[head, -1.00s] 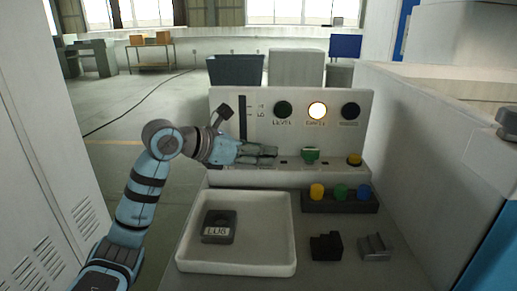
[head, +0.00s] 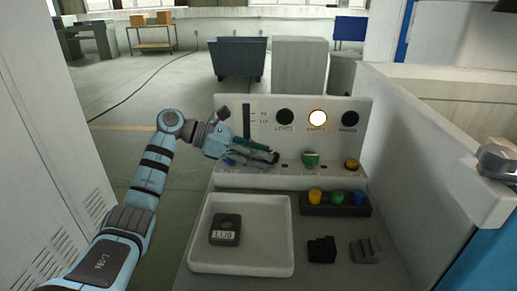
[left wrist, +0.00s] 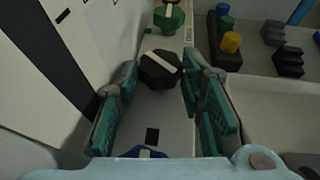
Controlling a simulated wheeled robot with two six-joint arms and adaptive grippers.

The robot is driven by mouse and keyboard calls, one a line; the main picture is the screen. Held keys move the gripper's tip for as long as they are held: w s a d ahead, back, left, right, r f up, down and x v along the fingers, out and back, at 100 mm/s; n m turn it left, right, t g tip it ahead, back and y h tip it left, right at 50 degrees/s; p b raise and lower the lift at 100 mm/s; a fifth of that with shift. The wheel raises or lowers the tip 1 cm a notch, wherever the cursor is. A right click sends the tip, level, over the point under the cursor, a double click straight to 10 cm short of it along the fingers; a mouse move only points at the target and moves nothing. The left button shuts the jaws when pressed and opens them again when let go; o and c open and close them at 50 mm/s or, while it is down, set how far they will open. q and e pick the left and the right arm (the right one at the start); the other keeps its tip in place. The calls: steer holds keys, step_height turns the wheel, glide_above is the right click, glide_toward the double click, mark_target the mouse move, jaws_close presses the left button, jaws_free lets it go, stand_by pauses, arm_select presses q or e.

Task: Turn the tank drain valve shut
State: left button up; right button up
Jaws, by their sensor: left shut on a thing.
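My left gripper (head: 262,154) reaches in from the left over the row of knobs on the white panel's ledge. In the left wrist view its teal fingers (left wrist: 160,80) stand on both sides of a black knob (left wrist: 160,70) with a white bar, near the fingertips, and are shut on it. The bar lies slanted. A green knob (head: 310,159) and a yellow knob (head: 351,164) sit further right in the row. A blue knob (left wrist: 145,152) shows behind the fingers. The label of the black knob cannot be read. My right gripper is not in view.
On the upright panel the middle lamp (head: 317,118) is lit between two dark ones. A white tray (head: 202,262) holds a dark labelled block (head: 225,230). A button box (head: 335,208) and two dark blocks (head: 321,249) stand right of it. A pale wall bounds the right.

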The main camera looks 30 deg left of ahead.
arm_select(q)
steer(key=o, duration=1)
steer(key=shift+o, duration=0.9)
steer(key=shift+s+d+r, duration=0.1)
steer(key=v, duration=0.7)
steer(key=shift+s+a+r, duration=0.15)
steer(key=shift+s+a, duration=0.1)
steer(key=shift+a, duration=0.25)
steer(key=shift+d, duration=0.1)
